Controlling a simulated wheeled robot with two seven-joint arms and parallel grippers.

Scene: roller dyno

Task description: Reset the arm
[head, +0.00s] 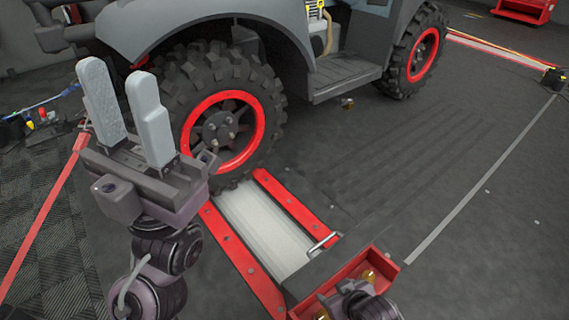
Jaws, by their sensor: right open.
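My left gripper (122,112) is raised on the left side of the head view, in front of the vehicle's front wheel. Its two light grey fingers point up with a clear gap between them, and nothing is held. My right gripper (356,297) shows only in part at the bottom edge, over the near end of the roller unit. Its fingers are not clear to see. I see no object in it.
A grey vehicle (190,20) stands with its red-rimmed front wheel (228,130) at the far end of a red-framed roller unit (265,225). A metal handle (322,243) sticks up there. Cables and tools (38,118) lie at left. The right floor is mostly clear.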

